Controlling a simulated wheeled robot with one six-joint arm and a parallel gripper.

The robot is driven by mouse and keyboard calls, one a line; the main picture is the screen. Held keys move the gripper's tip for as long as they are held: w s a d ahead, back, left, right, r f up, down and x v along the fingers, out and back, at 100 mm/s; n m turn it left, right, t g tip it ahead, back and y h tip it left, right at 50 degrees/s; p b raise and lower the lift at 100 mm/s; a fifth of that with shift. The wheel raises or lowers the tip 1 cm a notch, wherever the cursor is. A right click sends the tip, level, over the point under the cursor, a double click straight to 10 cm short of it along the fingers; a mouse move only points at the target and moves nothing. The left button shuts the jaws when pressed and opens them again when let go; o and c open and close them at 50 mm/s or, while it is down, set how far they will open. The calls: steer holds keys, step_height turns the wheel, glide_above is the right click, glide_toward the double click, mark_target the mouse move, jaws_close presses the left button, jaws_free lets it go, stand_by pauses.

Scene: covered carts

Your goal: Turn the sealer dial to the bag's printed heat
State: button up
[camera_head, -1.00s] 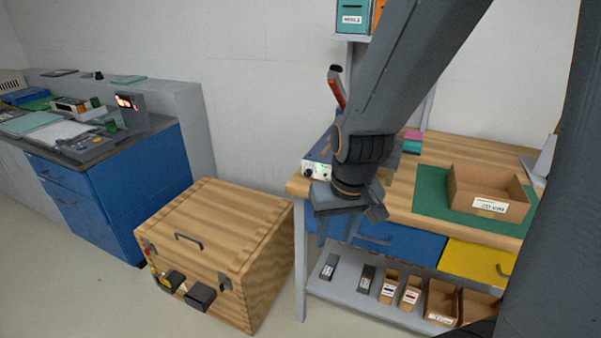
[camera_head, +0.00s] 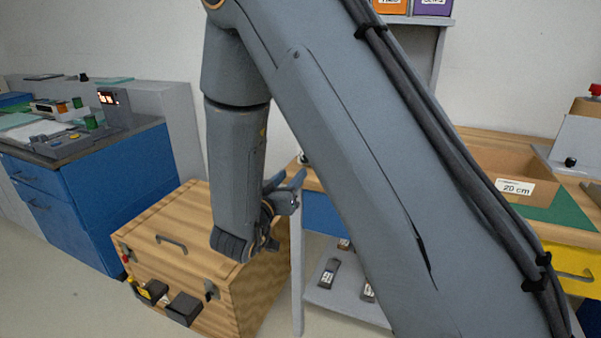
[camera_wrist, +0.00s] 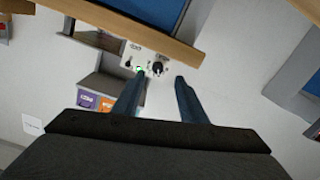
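The sealer's white front panel (camera_wrist: 140,62) shows in the wrist view, with a dark round dial (camera_wrist: 157,68) and a small green light. My gripper (camera_wrist: 157,88) is open; its two fingers point toward the panel, and the dial appears in the gap between the tips, apart from them. In the head view my gripper (camera_head: 292,188) is by the workbench's left front corner. My arm hides nearly all of the sealer there. The dial's setting is too small to read. I cannot make out a bag or its printed heat in either view.
The wooden workbench (camera_head: 500,140) carries a cardboard box (camera_head: 545,170) labelled "20 cm" on a green mat (camera_head: 560,212). A wooden chest (camera_head: 190,215) stands on the floor to the left, beside a blue cabinet (camera_head: 95,190). Orange and purple bins (camera_wrist: 95,102) show in the wrist view.

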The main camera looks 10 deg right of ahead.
mark_target(304, 161)
steer(key=x, duration=0.7)
steer(key=shift+w+d+r+p, duration=0.15)
steer(key=shift+w+d+p, duration=0.15)
steer(key=shift+p, duration=0.1)
steer(key=shift+s, duration=0.1)
steer(key=shift+c, duration=0.4)
jaws_close()
